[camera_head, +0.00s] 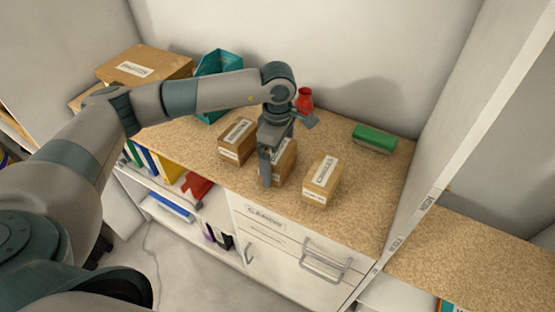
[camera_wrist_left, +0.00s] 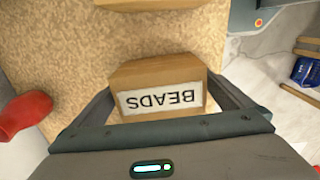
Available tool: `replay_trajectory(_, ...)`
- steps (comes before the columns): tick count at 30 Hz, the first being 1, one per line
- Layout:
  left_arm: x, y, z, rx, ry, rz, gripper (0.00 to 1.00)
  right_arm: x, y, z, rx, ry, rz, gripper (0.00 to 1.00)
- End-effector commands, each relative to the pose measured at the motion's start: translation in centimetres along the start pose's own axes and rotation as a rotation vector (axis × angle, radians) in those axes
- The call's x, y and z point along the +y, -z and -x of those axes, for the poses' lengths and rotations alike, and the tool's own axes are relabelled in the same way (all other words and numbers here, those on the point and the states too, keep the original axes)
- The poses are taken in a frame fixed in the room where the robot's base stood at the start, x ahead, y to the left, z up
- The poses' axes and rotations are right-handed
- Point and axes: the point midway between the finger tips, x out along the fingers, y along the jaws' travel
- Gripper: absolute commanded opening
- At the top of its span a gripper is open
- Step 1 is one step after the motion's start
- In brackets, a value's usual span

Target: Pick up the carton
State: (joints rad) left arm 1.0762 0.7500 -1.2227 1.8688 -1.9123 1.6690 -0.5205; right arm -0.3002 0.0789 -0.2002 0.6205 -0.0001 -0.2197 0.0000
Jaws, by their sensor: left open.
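Three small brown cartons stand on the speckled counter (camera_head: 240,185). The middle carton (camera_head: 286,170) is partly hidden behind my left gripper (camera_head: 268,166) in the head view. In the left wrist view this carton (camera_wrist_left: 150,74) has a white label reading BEADS, upside down. The left gripper is open, pointing down, with one finger on each side of the carton; I cannot tell whether they touch it. The left carton (camera_head: 236,142) and the right carton (camera_head: 321,181) stand apart on either side. My right gripper is not in view.
A red vase (camera_head: 305,99) stands behind the gripper, a green-topped box (camera_head: 374,138) at the right. A teal bin (camera_head: 218,77) and a large cardboard box (camera_head: 143,68) stand at the back left. A tall panel (camera_head: 424,180) bounds the counter's right side.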

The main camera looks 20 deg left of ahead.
Motion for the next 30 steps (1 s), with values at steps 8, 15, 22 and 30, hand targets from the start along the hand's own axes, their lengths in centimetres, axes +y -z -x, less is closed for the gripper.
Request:
replay_trajectory(8,0.0,0.0,0.1,0.0,-0.001,0.0,0.53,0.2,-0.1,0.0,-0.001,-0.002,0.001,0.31)
replay_trajectory(15,0.0,0.0,0.2,0.0,-0.001,0.0,0.54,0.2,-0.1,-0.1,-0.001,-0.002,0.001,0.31)
replay_trajectory(22,0.1,0.0,1.6,-0.001,-0.004,-0.001,0.54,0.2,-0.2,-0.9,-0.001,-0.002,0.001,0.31)
replay_trajectory(30,0.2,0.0,5.8,-0.002,-0.006,-0.001,0.54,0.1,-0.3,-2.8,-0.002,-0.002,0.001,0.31)
